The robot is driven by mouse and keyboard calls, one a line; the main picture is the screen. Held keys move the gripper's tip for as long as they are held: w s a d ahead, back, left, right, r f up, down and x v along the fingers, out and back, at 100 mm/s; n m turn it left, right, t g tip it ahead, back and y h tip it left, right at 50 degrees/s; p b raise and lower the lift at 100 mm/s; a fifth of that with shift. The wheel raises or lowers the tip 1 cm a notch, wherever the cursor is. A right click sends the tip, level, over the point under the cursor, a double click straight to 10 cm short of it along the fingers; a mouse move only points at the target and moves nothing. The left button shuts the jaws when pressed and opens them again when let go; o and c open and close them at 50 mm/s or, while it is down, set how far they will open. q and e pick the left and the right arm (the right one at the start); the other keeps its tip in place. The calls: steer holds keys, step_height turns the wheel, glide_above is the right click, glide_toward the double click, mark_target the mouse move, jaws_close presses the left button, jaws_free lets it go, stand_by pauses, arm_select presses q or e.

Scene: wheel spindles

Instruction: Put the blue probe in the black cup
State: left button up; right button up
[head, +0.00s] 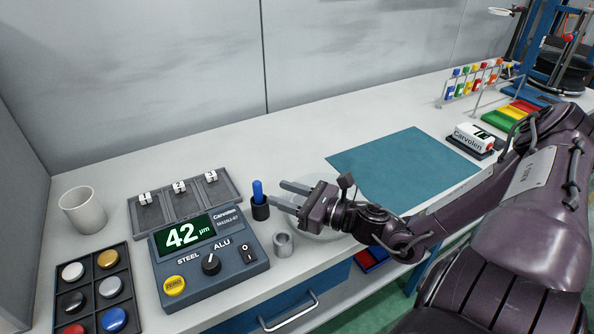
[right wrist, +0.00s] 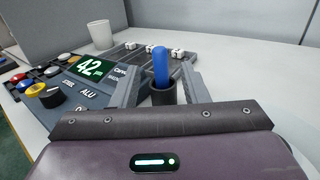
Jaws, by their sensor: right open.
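The blue probe (head: 257,189) stands upright in the black cup (head: 260,212), its lower end hidden inside. The cup stands at the right side of the gauge box. My right gripper (head: 277,193) is open and empty, just right of the probe, with its fingers pointing at it. In the right wrist view, the probe (right wrist: 161,66) and the cup (right wrist: 163,95) show between and beyond the open fingers. I cannot tell whether a finger touches the cup. My left gripper is not in view.
The gauge box (head: 208,255) reads 42 µm. A grey metal ring (head: 283,245) stands near the table's front edge. A white cup (head: 83,210) and a tray of coloured discs (head: 94,290) are at left. A teal mat (head: 405,167) lies clear to the right.

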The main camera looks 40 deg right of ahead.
steer(key=shift+v, duration=1.5)
steer(key=shift+s, duration=0.1)
